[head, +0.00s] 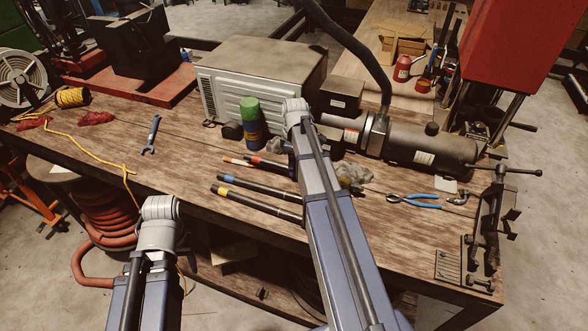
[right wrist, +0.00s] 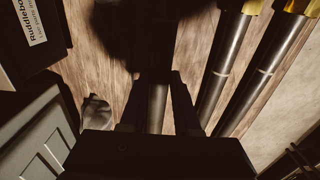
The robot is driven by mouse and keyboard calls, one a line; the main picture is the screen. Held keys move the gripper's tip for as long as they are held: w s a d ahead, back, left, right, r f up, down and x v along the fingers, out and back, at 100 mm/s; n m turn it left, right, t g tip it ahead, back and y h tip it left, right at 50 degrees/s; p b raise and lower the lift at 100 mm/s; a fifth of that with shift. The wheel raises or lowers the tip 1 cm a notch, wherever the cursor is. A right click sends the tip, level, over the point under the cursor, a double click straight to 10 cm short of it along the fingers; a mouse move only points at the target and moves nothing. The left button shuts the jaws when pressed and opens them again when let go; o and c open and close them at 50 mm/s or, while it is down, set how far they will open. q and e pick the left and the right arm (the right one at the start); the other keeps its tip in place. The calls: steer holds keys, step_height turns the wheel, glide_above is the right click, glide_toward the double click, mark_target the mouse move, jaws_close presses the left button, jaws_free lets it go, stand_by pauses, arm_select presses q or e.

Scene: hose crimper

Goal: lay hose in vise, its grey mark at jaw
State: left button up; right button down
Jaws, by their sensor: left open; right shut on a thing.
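In the right wrist view, my right gripper (right wrist: 157,88) is shut on a black hose (right wrist: 157,110). The held hose's upper part is behind a dark blurred shape, and I cannot make out its grey mark. Two other hoses (right wrist: 226,70) with yellow ends lie beside it, each with a pale grey ring. In the head view, several dark hoses (head: 260,189) with coloured bands lie mid-bench; my right arm covers their right ends and most of the gripper. The vise (head: 489,225) stands at the bench's right end. My left gripper is not visible, only its arm.
A green-capped can (head: 251,120) and a beige metal box (head: 260,80) stand behind the hoses. A grey cylindrical machine (head: 430,147) lies at the back right. Blue-handled pliers (head: 412,202) and a grey rag (head: 354,175) lie between hoses and vise. A wrench (head: 151,135) lies left.

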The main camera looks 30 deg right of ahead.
steer(key=shift+f+b, duration=0.45)
steer(key=shift+b, duration=0.05)
steer(key=shift+f, duration=0.15)
steer(key=c, duration=0.6)
jaws_free()
steer(key=shift+c, duration=0.2)
step_height(320, 180, up, 13)
steer(key=p, duration=1.3)
steer(key=shift+r, duration=0.2)
